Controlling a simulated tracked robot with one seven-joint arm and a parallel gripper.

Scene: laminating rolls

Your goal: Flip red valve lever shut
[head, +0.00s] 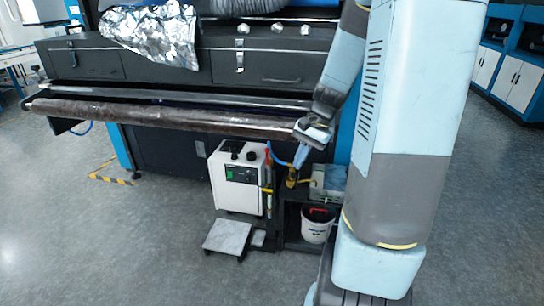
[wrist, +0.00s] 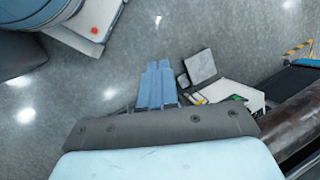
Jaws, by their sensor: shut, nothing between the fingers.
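A narrow upright red part (head: 268,165), which may be the valve lever, shows beside the right side of a white machine. A yellow piece (head: 266,190) crosses it lower down. The parts are too small to tell the lever's exact position. My gripper (head: 299,160) points down just to the right of the red part, apart from it, above a brass-yellow fitting (head: 291,180). In the wrist view its light-blue fingers (wrist: 157,86) lie together, with nothing seen between them. I cannot make out the red lever in the wrist view.
The white machine (head: 236,182) stands left of the valve area, with a grey slab (head: 228,237) before it. A long brown roll (head: 170,118) runs close above, along the large machine. A white bucket (head: 317,227) with a red handle sits right. The floor at left is clear.

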